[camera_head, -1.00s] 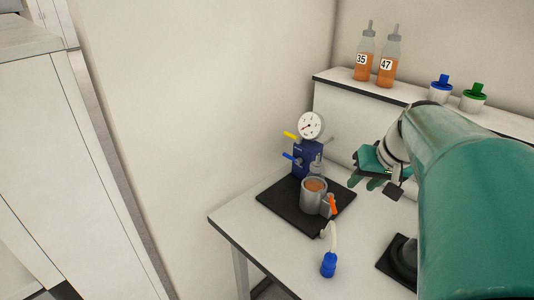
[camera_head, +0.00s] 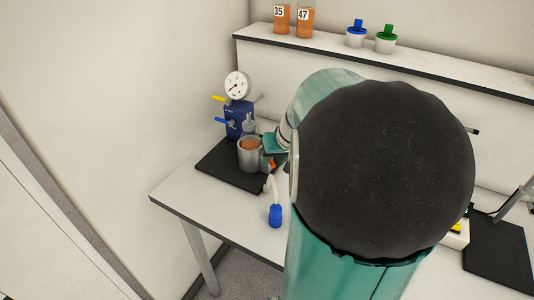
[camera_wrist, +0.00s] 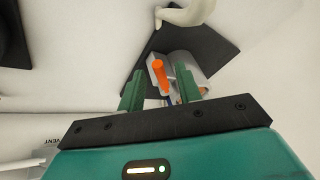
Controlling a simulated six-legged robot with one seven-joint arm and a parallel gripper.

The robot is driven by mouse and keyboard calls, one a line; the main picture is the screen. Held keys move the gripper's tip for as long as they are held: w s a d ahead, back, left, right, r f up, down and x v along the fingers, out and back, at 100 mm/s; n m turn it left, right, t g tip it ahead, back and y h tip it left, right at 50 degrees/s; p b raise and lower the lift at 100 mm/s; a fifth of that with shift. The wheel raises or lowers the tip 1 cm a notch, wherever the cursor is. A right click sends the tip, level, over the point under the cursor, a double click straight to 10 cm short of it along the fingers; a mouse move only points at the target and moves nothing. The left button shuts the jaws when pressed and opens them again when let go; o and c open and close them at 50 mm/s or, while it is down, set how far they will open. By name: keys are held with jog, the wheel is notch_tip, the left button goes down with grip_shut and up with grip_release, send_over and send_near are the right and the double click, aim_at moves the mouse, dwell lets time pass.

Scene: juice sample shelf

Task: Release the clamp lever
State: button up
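The orange clamp lever (camera_wrist: 159,74) sits on a small grey clamp block beside a metal cup (camera_head: 249,158) that holds orange liquid. A bit of the lever also shows in the head view (camera_head: 271,164). My gripper (camera_wrist: 159,80) is open, with one green finger on each side of the lever in the wrist view. I cannot tell whether either finger touches it. In the head view my gripper (camera_head: 274,147) is at the right side of the cup, and my arm hides much of the area.
A blue gauge stand (camera_head: 238,118) with yellow and blue handles stands behind the cup on a black mat (camera_head: 215,165). A pale hose with a blue end (camera_head: 275,215) lies in front. Bottles 35 and 47 (camera_head: 304,22) and two lidded jars (camera_head: 356,37) stand on the shelf.

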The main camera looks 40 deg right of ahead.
grip_shut()
jog(key=shift+d+n, duration=0.2)
jog(key=shift+n, duration=0.1)
jog(key=w+d+n+g+y, duration=0.3)
jog(key=d+n+g+y, duration=0.2)
jog(key=n, duration=1.2)
jog(key=shift+w+d+n, duration=0.3)
jog(key=shift+w+d, duration=0.05)
jog(key=shift+d, duration=0.9)
jog(key=shift+r, duration=0.1)
grip_release()
